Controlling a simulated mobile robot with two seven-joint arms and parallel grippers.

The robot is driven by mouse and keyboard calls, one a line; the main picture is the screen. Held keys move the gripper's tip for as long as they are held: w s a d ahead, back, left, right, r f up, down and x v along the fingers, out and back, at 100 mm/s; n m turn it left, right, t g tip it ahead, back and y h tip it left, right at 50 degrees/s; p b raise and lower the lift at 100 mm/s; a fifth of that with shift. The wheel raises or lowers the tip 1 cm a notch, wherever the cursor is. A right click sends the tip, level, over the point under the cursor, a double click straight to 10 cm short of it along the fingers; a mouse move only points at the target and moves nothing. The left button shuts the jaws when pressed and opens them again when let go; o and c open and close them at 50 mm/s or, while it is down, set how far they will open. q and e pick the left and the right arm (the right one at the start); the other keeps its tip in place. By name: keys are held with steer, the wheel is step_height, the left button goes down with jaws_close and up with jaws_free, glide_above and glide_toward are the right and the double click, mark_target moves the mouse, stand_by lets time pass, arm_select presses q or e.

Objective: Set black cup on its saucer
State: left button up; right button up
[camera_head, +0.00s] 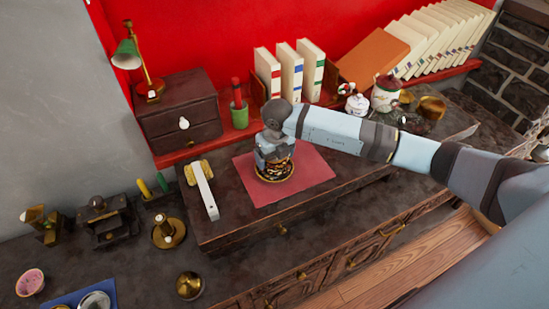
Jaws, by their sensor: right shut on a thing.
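My right gripper (273,157) reaches in from the right and points down over the red mat. It is shut on the black cup (272,167), which is small in the view and mostly hidden by the gripper. The dark saucer with a gold rim (288,178) lies on the mat directly below. The cup appears at or just above the saucer; I cannot tell whether they touch. My left gripper is not in view.
The red mat (313,172) lies on a dark raised desk top. A white-and-yellow bar-like thing (206,190) lies to its left. A drawer box (180,112), a green pot (239,115) and upright books (291,72) stand behind. A teapot (386,94) stands at the right rear.

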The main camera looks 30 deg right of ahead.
steer(key=shift+f, duration=0.7)
steer(key=shift+f, duration=0.15)
steer(key=o, duration=0.8)
steer(key=shift+r, duration=0.2)
steer(key=r, duration=0.8)
steer(key=s+r+b, duration=0.1)
steer(key=r, duration=0.3)
steer(key=shift+s, duration=0.1)
steer(key=shift+a+f, duration=0.1)
